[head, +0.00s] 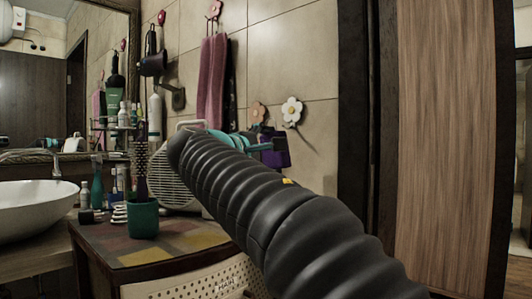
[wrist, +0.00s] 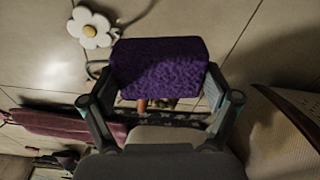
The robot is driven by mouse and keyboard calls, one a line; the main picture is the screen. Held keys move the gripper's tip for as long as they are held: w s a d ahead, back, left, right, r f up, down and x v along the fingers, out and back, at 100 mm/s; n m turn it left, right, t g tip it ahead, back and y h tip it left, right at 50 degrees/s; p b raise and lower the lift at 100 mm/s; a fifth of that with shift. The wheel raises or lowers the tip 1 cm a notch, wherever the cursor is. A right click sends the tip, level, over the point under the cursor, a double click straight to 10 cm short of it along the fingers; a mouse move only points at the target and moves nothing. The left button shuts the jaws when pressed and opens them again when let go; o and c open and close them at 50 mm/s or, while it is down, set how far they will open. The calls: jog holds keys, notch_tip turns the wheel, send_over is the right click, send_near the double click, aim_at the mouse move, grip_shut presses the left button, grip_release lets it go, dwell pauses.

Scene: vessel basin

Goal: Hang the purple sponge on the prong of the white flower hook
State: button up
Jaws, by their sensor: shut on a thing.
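The purple sponge (head: 279,150) is held in front of the tiled wall, and it fills the space between the fingers in the wrist view (wrist: 160,66). My gripper (head: 262,146) is shut on it, with one finger at each side. The white flower hook (head: 291,110) is on the wall just above and to the right of the sponge. In the wrist view the hook (wrist: 94,27) is at the upper left, apart from the sponge, with a dark curved line beside it. A pale loop (wrist: 96,69) shows at the sponge's left edge. My arm hides part of the gripper.
A beige flower hook (head: 257,112) is left of the white one. A pink towel (head: 212,82) hangs further left. A green cup (head: 143,218) stands on the cabinet (head: 185,245), and a white basin (head: 35,205) is at far left. A dark door frame (head: 356,100) borders the wall on the right.

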jog(key=shift+d+f+x, duration=0.15)
jog(key=shift+x, duration=1.25)
jog(key=shift+d+f+x, duration=0.1)
jog(key=shift+f+x, duration=0.05)
jog(key=shift+x, duration=1.25)
jog(key=shift+w+d+f, duration=0.25)
jog(key=shift+d+f, duration=0.15)
jog(key=shift+f, duration=0.05)
jog(key=o, duration=0.7)
